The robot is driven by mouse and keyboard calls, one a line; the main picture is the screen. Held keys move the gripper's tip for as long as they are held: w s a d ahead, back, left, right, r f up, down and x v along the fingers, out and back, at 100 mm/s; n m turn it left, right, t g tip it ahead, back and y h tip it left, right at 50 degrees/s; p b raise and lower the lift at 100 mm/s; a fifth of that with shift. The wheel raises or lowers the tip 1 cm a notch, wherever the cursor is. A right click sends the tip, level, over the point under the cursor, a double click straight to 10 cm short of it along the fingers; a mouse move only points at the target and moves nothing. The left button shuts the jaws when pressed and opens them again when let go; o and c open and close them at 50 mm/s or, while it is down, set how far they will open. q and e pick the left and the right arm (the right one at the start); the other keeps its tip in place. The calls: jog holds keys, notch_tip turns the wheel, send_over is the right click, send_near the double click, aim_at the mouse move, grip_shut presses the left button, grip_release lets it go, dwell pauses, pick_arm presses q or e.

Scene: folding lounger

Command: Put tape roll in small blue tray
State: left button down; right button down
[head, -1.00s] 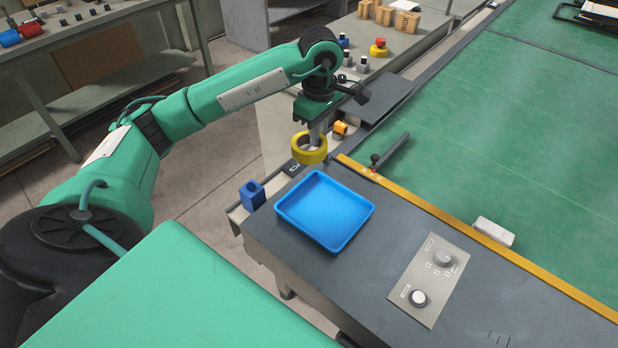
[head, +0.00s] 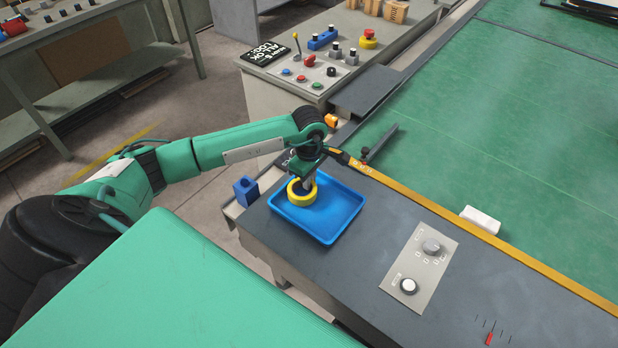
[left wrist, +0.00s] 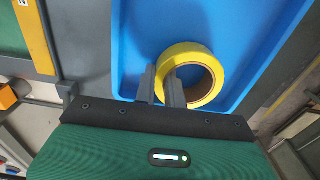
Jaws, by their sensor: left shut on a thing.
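The yellow tape roll (head: 302,192) is at the left part of the small blue tray (head: 330,220), over its floor. The left wrist view also shows the tape roll (left wrist: 213,72) against the blue tray (left wrist: 135,40). My left gripper (head: 309,183) points down above the tray and is shut on the roll's wall, one finger inside the ring. In the left wrist view the left gripper's fingers (left wrist: 162,84) pinch the near side of the ring. I cannot tell whether the roll touches the tray floor. My right gripper is not in view.
The tray lies on a grey machine top beside a panel with knobs (head: 420,262). A blue block (head: 247,191) stands left of the tray. A yellow rail (head: 430,207) and a white block (head: 481,219) border the green surface.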

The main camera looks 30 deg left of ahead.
pick_arm(q)
jog(key=shift+f, duration=0.2)
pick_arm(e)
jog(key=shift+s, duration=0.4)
pick_arm(q)
jog(key=shift+f, duration=0.15)
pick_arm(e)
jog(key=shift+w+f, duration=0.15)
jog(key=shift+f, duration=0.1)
pick_arm(q)
jog(key=c, duration=1.7)
grip_release()
jog(key=shift+o, duration=1.1)
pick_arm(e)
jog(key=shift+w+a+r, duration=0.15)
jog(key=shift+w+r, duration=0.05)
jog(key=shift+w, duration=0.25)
